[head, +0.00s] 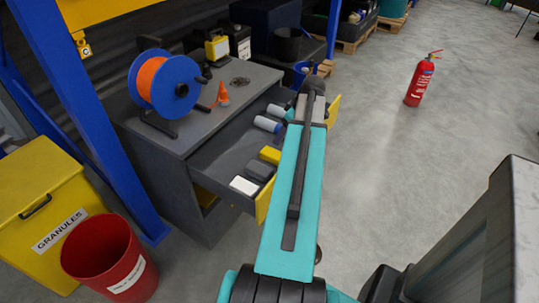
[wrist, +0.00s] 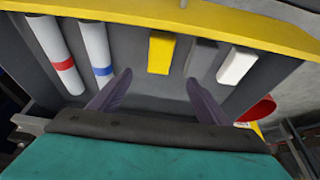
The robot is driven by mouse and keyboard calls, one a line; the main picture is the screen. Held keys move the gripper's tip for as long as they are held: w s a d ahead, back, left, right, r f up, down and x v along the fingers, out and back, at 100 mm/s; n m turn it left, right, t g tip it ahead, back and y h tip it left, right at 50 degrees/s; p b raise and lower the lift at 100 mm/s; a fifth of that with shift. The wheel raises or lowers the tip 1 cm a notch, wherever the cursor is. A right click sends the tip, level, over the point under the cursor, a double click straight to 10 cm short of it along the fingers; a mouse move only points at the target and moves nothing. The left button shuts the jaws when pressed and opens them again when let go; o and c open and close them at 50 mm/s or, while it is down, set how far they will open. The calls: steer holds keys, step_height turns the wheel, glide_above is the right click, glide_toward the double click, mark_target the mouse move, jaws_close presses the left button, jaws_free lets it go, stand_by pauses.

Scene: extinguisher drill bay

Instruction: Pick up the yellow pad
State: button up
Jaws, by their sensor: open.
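The yellow pad (wrist: 161,52) is a small block lying in the open drawer, between the blue-banded roll and a dark grey pad in the wrist view. In the head view the yellow pad (head: 270,155) lies beside the grey pad, partly behind my arm. My gripper (wrist: 158,90) is open in the wrist view, its two dark fingers apart and empty. The yellow pad appears beyond the fingertips, between their lines, and the fingers do not touch it. In the head view my arm hides the fingertips.
The drawer (head: 215,165) also holds a grey pad (wrist: 201,57), a white pad (wrist: 237,66), a red-banded roll (wrist: 55,55) and a blue-banded roll (wrist: 97,55). Its yellow front (wrist: 180,12) stands close by. A cable reel (head: 165,82) and cone sit on the cabinet top.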

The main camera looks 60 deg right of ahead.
steer(key=s, duration=0.2)
glide_toward(273, 153)
steer(key=shift+d+p+x, duration=0.2)
steer(key=shift+p+x, duration=0.1)
steer(key=shift+x, duration=1.15)
steer(key=shift+f, duration=0.1)
steer(key=shift+p+x, duration=0.5)
steer(key=shift+x, duration=1.45)
steer(key=shift+w+a+f, duration=0.2)
steer(key=shift+w+f, duration=0.05)
steer(key=shift+f, duration=0.25)
steer(key=shift+f, duration=0.25)
